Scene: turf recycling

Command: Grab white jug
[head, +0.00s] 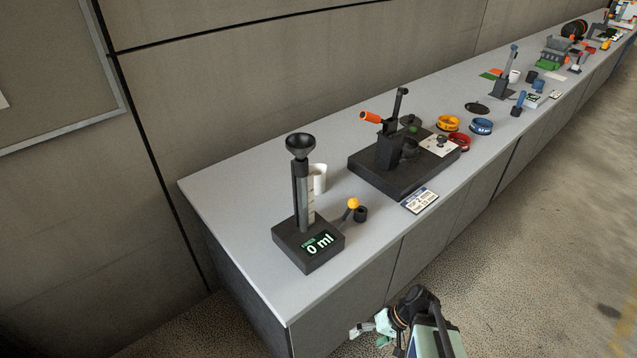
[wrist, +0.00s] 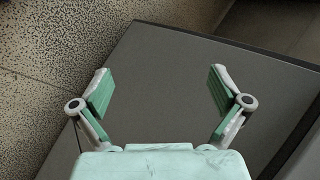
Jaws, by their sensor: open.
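The white jug (head: 319,178) stands upright on the grey counter (head: 240,191), just behind and right of a dark measuring device (head: 308,245) with a funnel on top and a "0 ml" display. The device's column partly hides its left side. My gripper (head: 364,330) is low in front of the counter in the head view, well below and apart from the jug. In the wrist view my gripper (wrist: 162,90) is open and empty, its green-padded fingers wide apart, facing a plain grey cabinet panel (wrist: 190,70). The jug is not in the wrist view.
A yellow-knobbed lever (head: 352,203) stands right of the measuring device. Farther right are a dark press-like machine (head: 390,150) with an orange handle, a label card (head: 419,200) and coloured rings (head: 448,123). The counter's near left corner is clear.

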